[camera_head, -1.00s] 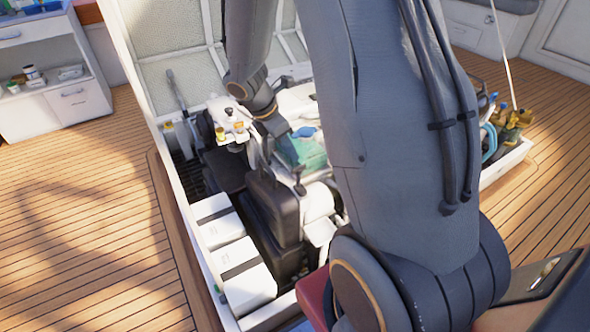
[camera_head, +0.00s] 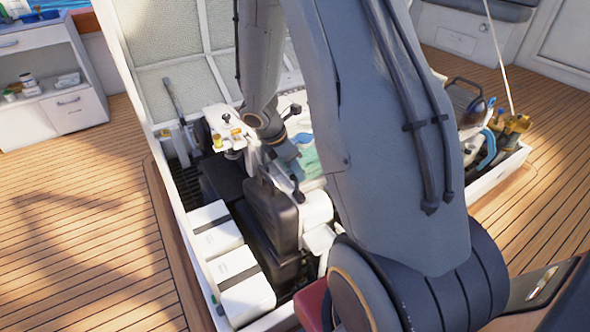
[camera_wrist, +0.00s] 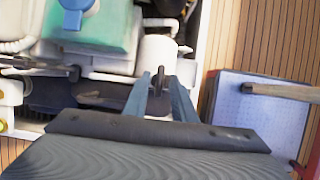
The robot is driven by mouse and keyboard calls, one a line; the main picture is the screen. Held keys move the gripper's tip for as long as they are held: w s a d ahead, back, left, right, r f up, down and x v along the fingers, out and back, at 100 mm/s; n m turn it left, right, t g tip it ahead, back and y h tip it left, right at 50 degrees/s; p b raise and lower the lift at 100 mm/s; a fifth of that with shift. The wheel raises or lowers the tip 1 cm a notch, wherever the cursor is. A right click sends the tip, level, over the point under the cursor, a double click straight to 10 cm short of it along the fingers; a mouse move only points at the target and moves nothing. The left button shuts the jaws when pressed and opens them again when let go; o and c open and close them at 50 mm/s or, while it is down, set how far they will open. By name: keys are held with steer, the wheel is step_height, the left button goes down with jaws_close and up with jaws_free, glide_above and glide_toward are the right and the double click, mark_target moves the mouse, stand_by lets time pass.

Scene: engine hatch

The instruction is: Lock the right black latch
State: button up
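A small upright black latch (camera_wrist: 160,78) shows in the wrist view in front of a white cylinder (camera_wrist: 158,53). The two blue-grey fingers of my gripper (camera_wrist: 160,88) are spread, one on each side of the latch in the picture. I cannot tell whether they touch it. In the head view my gripper (camera_head: 287,158) points down over the engine bay, just above a black lever (camera_head: 297,192) that looks like the same latch. The gripper's fingertips are hard to make out there.
A teal box with a blue cap (camera_wrist: 85,25) lies left of the fingers in the wrist view. A black case (camera_head: 270,212) and white boxes (camera_head: 240,280) fill the bay. Another black-knobbed lever (camera_head: 294,109) stands farther back. The raised hatch (camera_head: 185,90) borders the bay.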

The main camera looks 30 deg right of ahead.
jaws_close()
steer(key=shift+m+p, duration=0.4)
steer(key=shift+p, duration=0.05)
steer(key=m+g+p, duration=0.1)
steer(key=m+p, duration=0.1)
steer(key=shift+w+r+m+p, duration=0.1)
steer(key=shift+r+m+p, duration=0.05)
steer(key=shift+m+p, duration=0.2)
steer(key=m+g+p, duration=0.1)
steer(key=m, duration=0.1)
steer(key=m+p, duration=0.1)
steer(key=m, duration=0.1)
steer(key=shift+w+d+g+y, duration=0.1)
steer(key=shift+w+g+y, duration=0.05)
steer(key=shift+g+y, duration=0.25)
steer(key=m+y, duration=0.1)
steer(key=m, duration=0.2)
steer(key=m+g+y+p, duration=0.1)
steer(key=m, duration=0.3)
steer(key=m+y+p, duration=0.1)
steer(key=m, duration=0.2)
steer(key=shift+w+d+g+y, duration=0.15)
steer(key=shift+d+g+y, duration=0.15)
steer(key=shift+m, duration=0.35)
